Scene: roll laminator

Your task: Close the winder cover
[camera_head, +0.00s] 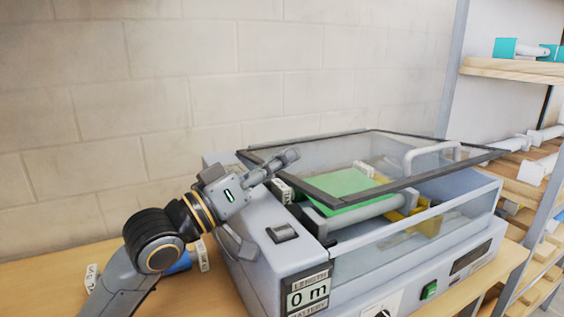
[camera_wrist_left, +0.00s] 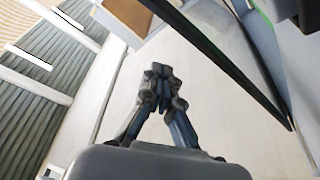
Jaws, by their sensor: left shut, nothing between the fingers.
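The winder cover (camera_head: 395,145) is a clear panel with a dark frame and a pale handle (camera_head: 432,155). It stands partly raised over the laminator (camera_head: 275,255), tilted, with a gap beneath its front edge. Its dark frame edge (camera_wrist_left: 215,55) crosses the left wrist view. My left gripper (camera_head: 292,156) is shut and empty, with its fingertips close to the cover's left edge in the head view. I cannot tell whether they touch it. In the left wrist view the fingertips (camera_wrist_left: 160,72) are together beside the frame edge. My right gripper is not in view.
Inside the laminator are a green sheet (camera_head: 345,187), a grey roller (camera_head: 350,215) and yellow parts (camera_head: 420,220). The laminator stands on a wooden table (camera_head: 50,285). A shelf rack (camera_head: 535,190) with white rolls stands at right. A block wall closes the back.

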